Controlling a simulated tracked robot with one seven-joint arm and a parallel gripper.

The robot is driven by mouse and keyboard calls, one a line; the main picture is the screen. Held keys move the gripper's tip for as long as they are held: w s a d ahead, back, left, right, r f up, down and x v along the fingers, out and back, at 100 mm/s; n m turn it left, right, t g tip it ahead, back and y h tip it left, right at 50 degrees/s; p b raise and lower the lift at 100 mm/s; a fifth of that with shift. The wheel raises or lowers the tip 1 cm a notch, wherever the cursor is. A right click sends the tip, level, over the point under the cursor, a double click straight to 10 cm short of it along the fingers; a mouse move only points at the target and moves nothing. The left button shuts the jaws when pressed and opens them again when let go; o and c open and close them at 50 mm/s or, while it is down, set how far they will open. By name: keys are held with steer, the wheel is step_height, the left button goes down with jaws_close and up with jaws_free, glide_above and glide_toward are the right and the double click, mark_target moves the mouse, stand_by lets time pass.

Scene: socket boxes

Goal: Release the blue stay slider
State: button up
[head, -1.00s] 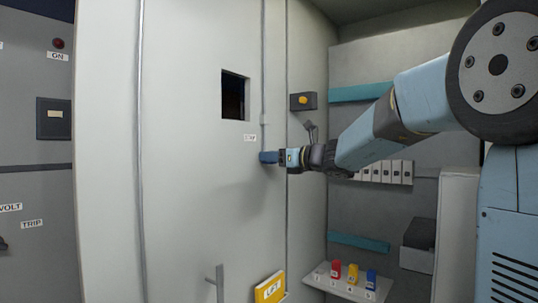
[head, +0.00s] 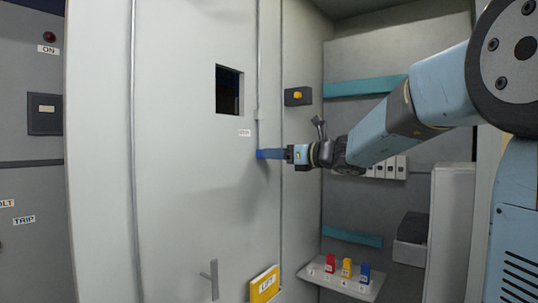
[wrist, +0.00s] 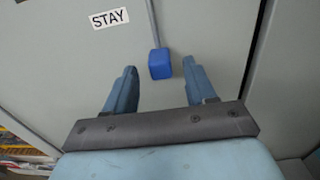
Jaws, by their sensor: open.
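The blue stay slider (wrist: 160,64) is a small block at the lower end of a thin grey rod on the pale panel, beside the STAY label (wrist: 109,18). In the wrist view my gripper (wrist: 159,82) is open, with one finger on each side of the slider and a gap showing on both sides. The slider lies just past the fingertips or level with them; the depth is hard to tell. In the head view my gripper (head: 274,154) points left at the panel, and its blue fingers blend with the slider.
A square opening (head: 229,90) is above left of the slider. A yellow LIFT block (head: 265,285) and a grey handle (head: 212,279) are lower on the panel. A shelf (head: 345,284) with red, yellow and blue pieces stands at lower right.

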steer(key=v, duration=0.9)
steer(key=shift+s+d, duration=0.2)
steer(key=shift+d, duration=0.05)
steer(key=shift+f, duration=0.1)
steer(key=s+a+f+n+g+h, duration=0.3)
steer(key=s+f+n+g+h, duration=0.2)
steer(key=s+f+n, duration=0.8)
steer(key=s+d+f+n+h, duration=0.4)
steer(key=s+n, duration=0.2)
steer(key=s, duration=0.1)
steer(key=s+d+f+n+g+h, duration=0.1)
steer(key=s+d+f+n+h, duration=0.3)
steer(key=s+d+f+n, duration=0.1)
steer(key=shift+s+f+n+h, duration=0.35)
steer(key=shift+s+n, duration=0.5)
steer(key=shift+n, duration=0.25)
steer(key=shift+c, duration=0.3)
